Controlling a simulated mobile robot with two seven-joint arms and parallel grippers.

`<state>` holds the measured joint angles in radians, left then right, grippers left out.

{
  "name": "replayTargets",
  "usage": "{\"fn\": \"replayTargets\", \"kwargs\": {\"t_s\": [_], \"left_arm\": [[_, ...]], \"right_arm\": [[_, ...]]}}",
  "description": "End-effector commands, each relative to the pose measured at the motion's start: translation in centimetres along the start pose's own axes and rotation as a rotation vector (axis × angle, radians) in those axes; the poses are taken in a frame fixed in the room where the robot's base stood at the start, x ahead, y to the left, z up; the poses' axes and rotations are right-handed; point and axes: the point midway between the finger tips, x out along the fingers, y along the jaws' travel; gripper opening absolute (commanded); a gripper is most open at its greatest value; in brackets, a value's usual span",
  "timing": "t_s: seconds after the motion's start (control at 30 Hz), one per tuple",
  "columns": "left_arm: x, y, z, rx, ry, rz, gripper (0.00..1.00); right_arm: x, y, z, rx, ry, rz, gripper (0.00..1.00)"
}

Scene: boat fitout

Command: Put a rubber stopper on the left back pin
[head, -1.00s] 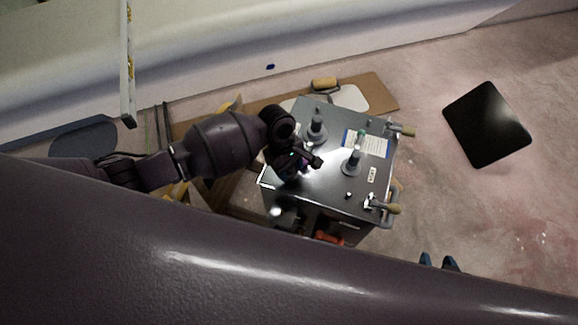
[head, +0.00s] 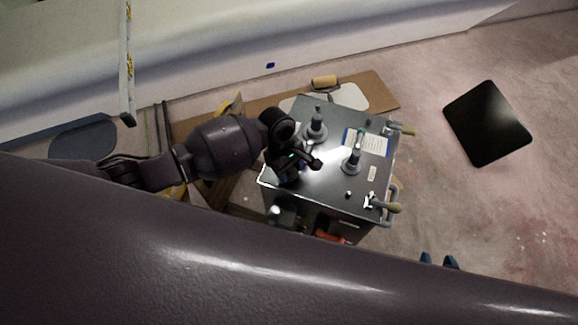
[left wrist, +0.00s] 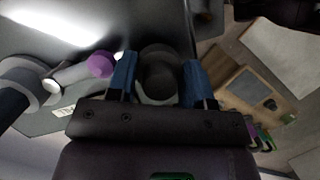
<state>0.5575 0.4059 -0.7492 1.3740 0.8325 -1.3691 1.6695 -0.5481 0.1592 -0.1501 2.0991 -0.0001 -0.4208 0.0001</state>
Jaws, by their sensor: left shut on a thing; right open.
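A dark metal box (head: 332,190) stands on the floor, its top carrying two grey stepped posts, one nearer the back (head: 316,128) and one to the right (head: 353,160), plus small pins. My left gripper (head: 306,166) is over the left part of this top. In the left wrist view its blue fingers are shut on a dark round rubber stopper (left wrist: 158,78). The stopper hides what lies beneath it; I cannot tell whether it touches a pin. My right gripper's blue fingertips (head: 438,261) show apart at the lower right, the rest hidden.
A purple-ended grey cylinder (left wrist: 84,70) is left of the fingers. A black panel (head: 487,124) lies on open floor.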

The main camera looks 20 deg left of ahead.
Motion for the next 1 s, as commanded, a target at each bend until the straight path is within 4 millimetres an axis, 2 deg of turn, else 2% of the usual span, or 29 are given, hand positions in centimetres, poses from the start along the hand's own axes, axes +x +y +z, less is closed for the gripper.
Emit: {"fn": "replayTargets", "kwargs": {"t_s": [0.47, 1.0], "left_arm": [[0.1, 0.0, 0.0, 0.0, 0.0, 0.0, 0.23], [1.2, 0.0, -0.3, -0.001, 0.0, -0.001, 0.23]], "right_arm": [[0.1, -0.3, -0.1, 0.013, 0.002, 0.001, 0.43], [0.1, -0.3, 0.0, 0.012, 0.0, 0.001, 0.43]]}}
